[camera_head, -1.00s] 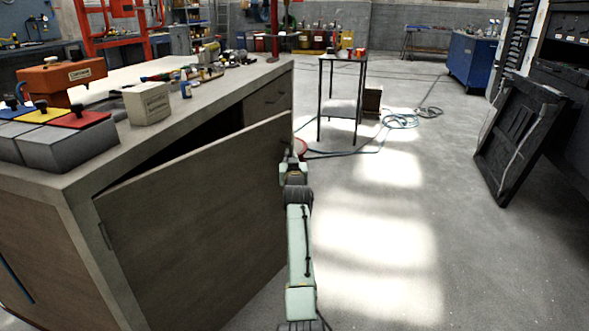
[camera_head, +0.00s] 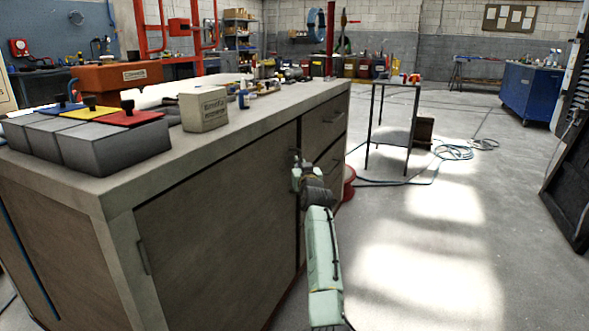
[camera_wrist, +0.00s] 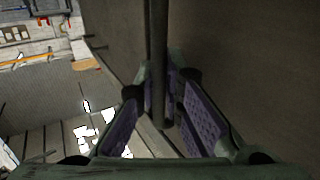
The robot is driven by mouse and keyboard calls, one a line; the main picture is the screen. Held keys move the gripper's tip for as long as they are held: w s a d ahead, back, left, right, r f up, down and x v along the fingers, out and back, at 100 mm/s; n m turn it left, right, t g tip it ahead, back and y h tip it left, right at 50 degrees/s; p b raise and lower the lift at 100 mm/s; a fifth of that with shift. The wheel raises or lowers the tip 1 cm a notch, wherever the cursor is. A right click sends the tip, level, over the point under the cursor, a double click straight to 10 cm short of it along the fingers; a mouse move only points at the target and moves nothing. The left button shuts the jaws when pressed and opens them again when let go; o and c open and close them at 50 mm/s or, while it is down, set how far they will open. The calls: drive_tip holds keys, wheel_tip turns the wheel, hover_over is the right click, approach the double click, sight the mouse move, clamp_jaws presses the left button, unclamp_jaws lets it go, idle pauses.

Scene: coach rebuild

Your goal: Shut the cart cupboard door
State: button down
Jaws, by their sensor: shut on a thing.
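The cart cupboard door (camera_head: 215,235) is a large grey-brown panel on the cart's long side. It looks flush or almost flush with the cart (camera_head: 120,230); a small gap at its right edge cannot be ruled out. My gripper (camera_head: 297,163) is at the upper right edge of the door. In the wrist view my gripper (camera_wrist: 163,90) has its purple-padded fingers closed around a dark upright bar, the door handle (camera_wrist: 158,50). The door face (camera_wrist: 245,65) fills the right of that view. The fingertips are partly hidden in the head view.
Drawers (camera_head: 325,120) lie right of the door. Boxes with coloured lids (camera_head: 110,145) and a carton (camera_head: 204,109) stand on the cart top. A small table (camera_head: 395,85) and a blue hose (camera_head: 455,152) are beyond.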

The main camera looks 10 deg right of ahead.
drive_tip(key=shift+w+a, duration=0.1)
drive_tip(key=shift+a, duration=0.45)
drive_tip(key=c, duration=1.7)
unclamp_jaws()
drive_tip(key=shift+w+a, duration=0.1)
drive_tip(key=shift+a, duration=0.05)
drive_tip(key=s, duration=1.2)
drive_tip(key=shift+d, duration=0.25)
